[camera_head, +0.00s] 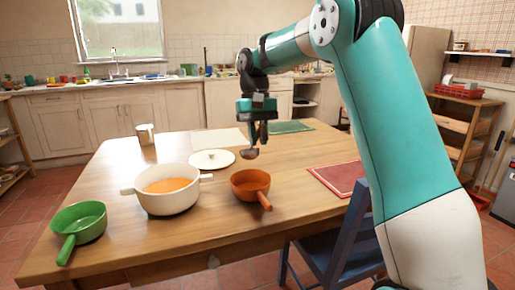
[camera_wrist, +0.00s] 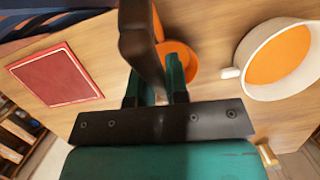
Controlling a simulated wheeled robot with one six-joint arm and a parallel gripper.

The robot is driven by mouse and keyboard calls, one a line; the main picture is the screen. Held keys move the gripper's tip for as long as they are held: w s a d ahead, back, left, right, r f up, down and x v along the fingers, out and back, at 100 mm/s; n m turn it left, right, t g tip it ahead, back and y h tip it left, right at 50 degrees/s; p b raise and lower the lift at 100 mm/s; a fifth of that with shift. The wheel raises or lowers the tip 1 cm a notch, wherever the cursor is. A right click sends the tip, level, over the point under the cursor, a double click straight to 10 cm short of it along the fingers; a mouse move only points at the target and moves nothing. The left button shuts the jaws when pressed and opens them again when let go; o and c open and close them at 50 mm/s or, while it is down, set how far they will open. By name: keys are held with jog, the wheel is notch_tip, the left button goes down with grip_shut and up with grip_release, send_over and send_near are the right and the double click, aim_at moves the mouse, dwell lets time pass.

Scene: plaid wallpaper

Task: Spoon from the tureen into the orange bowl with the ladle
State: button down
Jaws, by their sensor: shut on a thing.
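The white tureen (camera_head: 153,205) holds orange soup (camera_head: 168,186) and stands on the wooden table; it also shows at the right of the wrist view (camera_wrist: 246,83). The orange bowl (camera_head: 247,192), with a handle toward the front, stands right of it. My gripper (camera_head: 259,124) is above the table, shut on the dark ladle (camera_head: 250,153). The ladle's cup hangs above the bowl's far side, apart from it. In the wrist view the ladle (camera_wrist: 139,40) hides part of the orange bowl (camera_wrist: 179,50). I cannot tell what the cup holds.
A green handled bowl (camera_head: 85,217) stands at the table's left front. A white lid (camera_head: 212,160) lies behind the tureen, and a metal can (camera_head: 145,134) stands farther back. A red mat (camera_head: 338,178) lies at right, near a blue chair (camera_head: 343,245).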

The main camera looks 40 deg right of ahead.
jog(key=b, duration=0.3)
jog(key=shift+s+a+f+t, duration=0.15)
jog(key=shift+s+f+t, duration=0.1)
jog(key=shift+f+t, duration=0.05)
jog(key=shift+s+b, duration=0.15)
jog(key=shift+b, duration=0.7)
jog(key=b, duration=0.1)
jog(key=t+b, duration=0.1)
jog(key=b, duration=0.1)
jog(key=shift+s+a+h, duration=0.15)
jog(key=shift+s+h, duration=0.1)
jog(key=shift+h, duration=0.05)
jog(key=shift+s+b, duration=0.1)
jog(key=shift+b, duration=0.4)
jog(key=shift+s+a+t+b, duration=0.1)
jog(key=shift+s+t+b, duration=0.15)
jog(key=shift+b, duration=0.95)
jog(key=shift+s+r+t+b, duration=0.1)
jog(key=shift+r+t+b, duration=0.15)
jog(key=shift+b, duration=0.2)
